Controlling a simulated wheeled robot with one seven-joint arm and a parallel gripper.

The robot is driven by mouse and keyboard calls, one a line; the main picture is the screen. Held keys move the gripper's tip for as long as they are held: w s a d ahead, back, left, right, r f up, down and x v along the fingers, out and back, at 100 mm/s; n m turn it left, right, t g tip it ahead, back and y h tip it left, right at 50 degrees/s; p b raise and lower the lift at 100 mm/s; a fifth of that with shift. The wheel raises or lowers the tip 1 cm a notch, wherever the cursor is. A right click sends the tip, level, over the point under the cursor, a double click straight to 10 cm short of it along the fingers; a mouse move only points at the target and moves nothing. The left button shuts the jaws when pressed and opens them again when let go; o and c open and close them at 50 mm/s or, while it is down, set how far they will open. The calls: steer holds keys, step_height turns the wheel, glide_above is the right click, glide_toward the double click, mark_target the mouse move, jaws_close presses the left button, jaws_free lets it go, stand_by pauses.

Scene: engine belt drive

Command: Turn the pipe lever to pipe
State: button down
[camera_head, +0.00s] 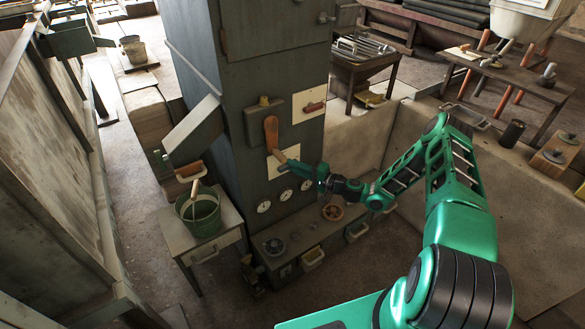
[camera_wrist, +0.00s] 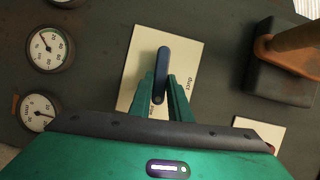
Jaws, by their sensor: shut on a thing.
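The pipe lever (camera_wrist: 163,65) is a dark blue bar with a rounded end, seen in the wrist view on a cream plate (camera_wrist: 135,62). Lettering on the plate's right side seems to read "duct"; other lettering low on the plate is mostly covered by a finger. My gripper (camera_wrist: 160,94) is shut on the lever, one green finger on each side of its lower part. In the head view my gripper (camera_head: 287,168) reaches the cream plate (camera_head: 273,168) on the front of the dark cabinet; the lever itself is hard to make out there.
A large wooden handle (camera_head: 271,134) hangs just above the plate; it also shows at the right in the wrist view (camera_wrist: 296,42). Round gauges (camera_head: 264,206) sit below. Another plate with a red handle (camera_head: 314,106) is up right. A green bucket (camera_head: 200,215) stands left.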

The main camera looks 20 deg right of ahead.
steer(key=shift+d+f+m, duration=0.2)
steer(key=shift+f+m, duration=0.15)
steer(key=shift+m, duration=0.15)
steer(key=c, duration=1.7)
jaws_free()
steer(key=shift+a, duration=0.1)
steer(key=shift+r, duration=0.1)
steer(key=v, duration=1)
steer(key=shift+s+d+f, duration=0.3)
